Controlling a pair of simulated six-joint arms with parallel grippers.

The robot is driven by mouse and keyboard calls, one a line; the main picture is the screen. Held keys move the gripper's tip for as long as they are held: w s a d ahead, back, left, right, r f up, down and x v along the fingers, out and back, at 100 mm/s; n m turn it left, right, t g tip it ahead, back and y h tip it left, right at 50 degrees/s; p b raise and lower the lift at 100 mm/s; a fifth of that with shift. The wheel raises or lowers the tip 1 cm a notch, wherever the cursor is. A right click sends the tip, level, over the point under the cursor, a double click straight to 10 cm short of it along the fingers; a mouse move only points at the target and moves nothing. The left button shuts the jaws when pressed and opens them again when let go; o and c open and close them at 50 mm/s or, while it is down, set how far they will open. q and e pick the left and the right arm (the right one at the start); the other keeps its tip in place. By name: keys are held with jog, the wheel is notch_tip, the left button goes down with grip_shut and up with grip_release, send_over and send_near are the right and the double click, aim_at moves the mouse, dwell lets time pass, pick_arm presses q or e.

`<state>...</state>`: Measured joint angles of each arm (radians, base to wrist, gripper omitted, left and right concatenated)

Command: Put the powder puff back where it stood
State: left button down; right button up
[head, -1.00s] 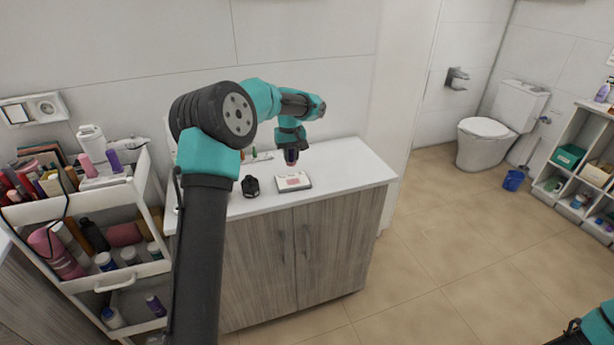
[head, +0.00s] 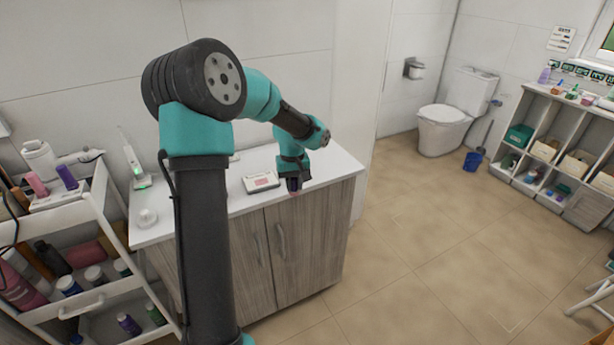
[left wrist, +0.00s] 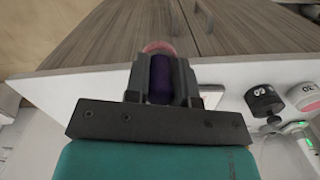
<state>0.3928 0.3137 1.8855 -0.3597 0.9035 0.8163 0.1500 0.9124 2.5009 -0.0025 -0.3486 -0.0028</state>
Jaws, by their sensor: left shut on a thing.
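My left gripper (head: 293,184) is shut on the powder puff, over the front edge of the white counter near its right end. In the left wrist view the powder puff (left wrist: 160,76) shows between the fingers (left wrist: 160,85) as a dark purple handle with a pinkish rounded end, pointing toward the wooden doors. In the head view only a small dark, pinkish bit of it shows below the fingers. I cannot tell how high it is above the counter. My right gripper is not in view.
A palette (head: 262,182) lies on the counter (head: 330,172) left of the gripper. The wrist view shows a black jar (left wrist: 264,101) and a pink-white jar (left wrist: 304,98). A loaded cart (head: 95,215) stands left.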

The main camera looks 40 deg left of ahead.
pick_arm(q)
jog(key=shift+a, duration=0.1)
jog(key=w+a, duration=0.3)
jog(key=a, duration=0.1)
jog(key=w+a+f, duration=0.1)
jog(key=w+a, duration=0.6)
jog(key=a, duration=0.1)
jog(key=shift+w+f, duration=0.2)
jog(key=shift+w, duration=0.05)
jog(key=shift+f, duration=1.8)
jog(key=shift+f, duration=0.1)
jog(key=c, duration=1)
grip_release()
jog(key=shift+o, duration=0.2)
